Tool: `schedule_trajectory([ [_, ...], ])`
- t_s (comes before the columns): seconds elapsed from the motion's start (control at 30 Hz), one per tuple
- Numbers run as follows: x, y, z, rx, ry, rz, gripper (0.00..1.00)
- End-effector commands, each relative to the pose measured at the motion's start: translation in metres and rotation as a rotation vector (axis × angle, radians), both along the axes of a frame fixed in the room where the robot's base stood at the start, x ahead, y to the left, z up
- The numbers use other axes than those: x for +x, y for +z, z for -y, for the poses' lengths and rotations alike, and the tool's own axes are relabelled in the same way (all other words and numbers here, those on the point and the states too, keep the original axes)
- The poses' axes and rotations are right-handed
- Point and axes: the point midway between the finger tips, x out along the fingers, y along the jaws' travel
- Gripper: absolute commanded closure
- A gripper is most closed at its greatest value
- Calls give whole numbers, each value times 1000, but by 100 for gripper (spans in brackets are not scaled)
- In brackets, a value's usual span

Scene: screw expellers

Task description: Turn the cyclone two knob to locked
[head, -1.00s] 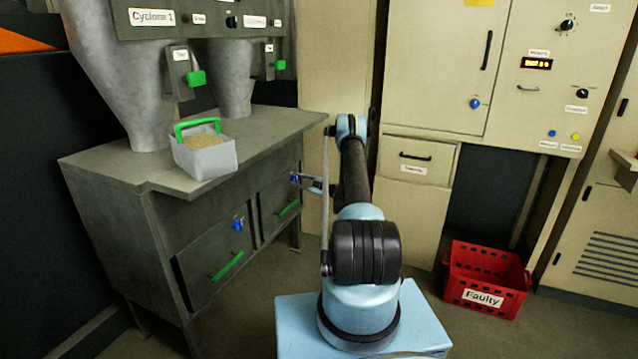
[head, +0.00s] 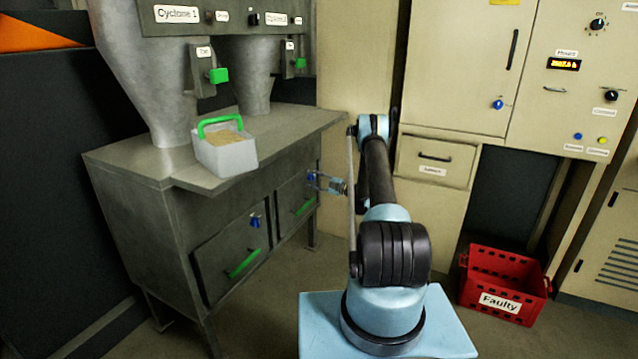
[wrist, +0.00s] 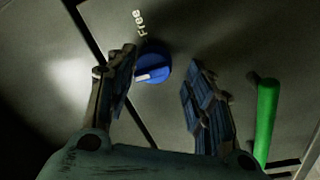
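The blue cyclone two knob (head: 311,176) is on the right-hand door of the grey cabinet, below the second cyclone. In the wrist view the knob (wrist: 153,66) is round with a white pointer mark, and the word "Free" stands beside it. My gripper (head: 322,182) is right at that door. In the wrist view my gripper (wrist: 160,85) is open. The knob shows beyond the gap between the fingers, close to the left finger, and the right finger is well apart from it. I cannot tell whether the left finger touches it.
A green door handle (wrist: 266,122) is right of the right finger. Another blue knob (head: 256,221) and green handle (head: 243,264) are on the left door. A tub with a green handle (head: 227,155) stands on the cabinet top. A red "Faulty" crate (head: 503,285) is on the floor.

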Motion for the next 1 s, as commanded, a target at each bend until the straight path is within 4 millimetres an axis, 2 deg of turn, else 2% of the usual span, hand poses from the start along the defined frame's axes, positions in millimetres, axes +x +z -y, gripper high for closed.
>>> schedule_trajectory([
  [0.33, 2, 2, 6, 4, -9, -1, 49],
  [0.47, -3, 1, 16, 4, -10, -1, 49],
  [0.8, -36, -5, 69, 4, -11, -1, 49],
  [1.0, -52, -8, 94, 3, -9, -1, 49],
])
